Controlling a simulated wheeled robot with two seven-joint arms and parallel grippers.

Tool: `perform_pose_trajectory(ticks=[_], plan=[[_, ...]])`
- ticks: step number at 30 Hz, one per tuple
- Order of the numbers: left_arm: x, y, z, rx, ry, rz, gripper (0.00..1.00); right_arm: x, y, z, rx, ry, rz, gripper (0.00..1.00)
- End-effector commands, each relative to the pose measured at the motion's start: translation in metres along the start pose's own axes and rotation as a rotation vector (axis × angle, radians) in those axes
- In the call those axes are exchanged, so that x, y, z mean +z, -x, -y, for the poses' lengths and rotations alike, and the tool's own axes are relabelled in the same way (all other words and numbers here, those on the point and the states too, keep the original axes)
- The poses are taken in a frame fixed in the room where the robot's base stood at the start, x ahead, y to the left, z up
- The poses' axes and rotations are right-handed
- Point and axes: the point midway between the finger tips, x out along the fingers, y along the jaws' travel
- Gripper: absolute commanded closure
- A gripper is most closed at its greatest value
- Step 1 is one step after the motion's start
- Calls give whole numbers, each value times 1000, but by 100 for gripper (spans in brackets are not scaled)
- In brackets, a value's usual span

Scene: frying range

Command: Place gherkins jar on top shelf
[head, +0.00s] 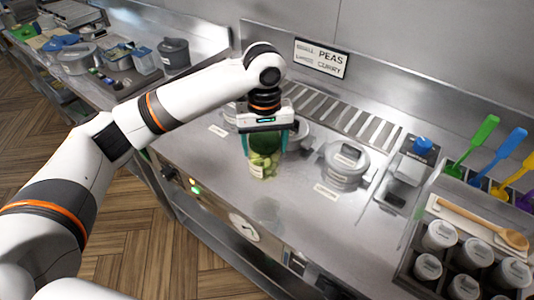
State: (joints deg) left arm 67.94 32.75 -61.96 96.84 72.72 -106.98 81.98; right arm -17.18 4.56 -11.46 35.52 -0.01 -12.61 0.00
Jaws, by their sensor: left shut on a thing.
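The gherkins jar (261,166), clear with green pieces inside, is held below my left gripper (265,140). The gripper points down and its teal fingers are shut on the jar's upper part. The jar is over the steel range top (240,187), and a faint reflection shows below it. I cannot tell whether its base touches the surface. The jar's lid is hidden by the gripper. The top shelf cannot be made out in this view. My right gripper is not in view.
A lidded grey pot (346,165) stands to the right of the jar, and another pot (299,133) is partly hidden behind the gripper. A rack of labelled tubs (440,236) is at lower right. Colored spatulas (485,130) stand behind it. A sign (321,58) is on the back wall.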

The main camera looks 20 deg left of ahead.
Motion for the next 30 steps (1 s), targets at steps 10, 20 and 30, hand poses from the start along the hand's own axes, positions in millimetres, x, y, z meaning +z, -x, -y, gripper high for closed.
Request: perform_pose_trajectory(ticks=[10, 20, 30], plan=[[-7, 10, -9, 0, -36, 8, 90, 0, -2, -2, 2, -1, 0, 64], [-68, -32, -68, 6, -299, 19, 90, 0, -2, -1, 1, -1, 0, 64], [-108, -47, -96, -2, -438, 0, 90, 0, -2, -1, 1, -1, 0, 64]])
